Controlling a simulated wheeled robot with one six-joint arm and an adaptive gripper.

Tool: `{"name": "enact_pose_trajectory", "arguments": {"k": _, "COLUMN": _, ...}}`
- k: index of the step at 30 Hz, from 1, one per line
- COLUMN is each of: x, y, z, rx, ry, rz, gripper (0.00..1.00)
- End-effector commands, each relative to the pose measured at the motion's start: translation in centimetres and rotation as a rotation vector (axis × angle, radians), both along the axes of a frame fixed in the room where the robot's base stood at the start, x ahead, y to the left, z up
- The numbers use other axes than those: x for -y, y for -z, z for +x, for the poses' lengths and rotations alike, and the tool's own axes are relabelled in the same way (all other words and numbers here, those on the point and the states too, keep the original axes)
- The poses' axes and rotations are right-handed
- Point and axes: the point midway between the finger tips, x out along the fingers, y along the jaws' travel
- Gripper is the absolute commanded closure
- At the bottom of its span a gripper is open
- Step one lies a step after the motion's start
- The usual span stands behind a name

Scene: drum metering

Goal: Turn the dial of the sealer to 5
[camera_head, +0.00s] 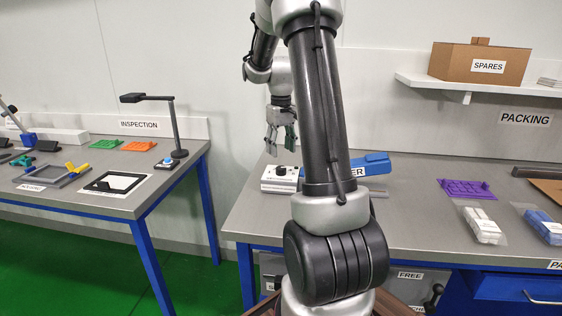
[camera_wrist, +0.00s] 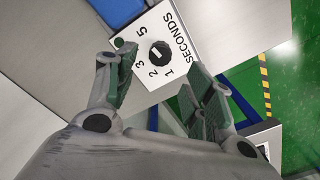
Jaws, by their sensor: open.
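The sealer's white control box (camera_head: 279,179) stands at the left end of the packing bench, with a black dial (camera_head: 281,170) on its top. In the wrist view the dial (camera_wrist: 159,53) is a dark round knob with a pale mark. SECONDS and the numbers 1, 2, 3 and 5 are printed around it. I cannot tell surely which number the mark faces. The sealer's blue arm (camera_head: 376,160) lies to the right, partly hidden by my arm. My gripper (camera_head: 280,146) is open and empty above the dial, pointing down; its fingers (camera_wrist: 162,78) appear apart from it.
The inspection table (camera_head: 60,205) stands to the left, across a gap of green floor.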

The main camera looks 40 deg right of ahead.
Motion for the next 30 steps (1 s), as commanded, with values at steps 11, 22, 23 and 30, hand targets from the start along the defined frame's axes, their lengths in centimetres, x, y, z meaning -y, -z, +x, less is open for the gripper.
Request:
{"name": "enact_pose_trajectory", "arguments": {"k": 11, "x": 0.0, "y": -4.6, "z": 0.0, "rx": 0.0, "ry": 0.0, "rz": 0.0, "gripper": 0.47}}
{"name": "enact_pose_trajectory", "arguments": {"k": 22, "x": 0.0, "y": -4.7, "z": 0.0, "rx": -0.001, "ry": 0.0, "rz": 0.0, "gripper": 0.47}}
{"name": "enact_pose_trajectory", "arguments": {"k": 23, "x": 0.0, "y": -4.7, "z": 0.0, "rx": -0.001, "ry": 0.0, "rz": 0.0, "gripper": 0.47}}
{"name": "enact_pose_trajectory", "arguments": {"k": 30, "x": -0.1, "y": -4.3, "z": -0.2, "rx": -0.003, "ry": 0.05, "rz": 0.001, "gripper": 0.47}}
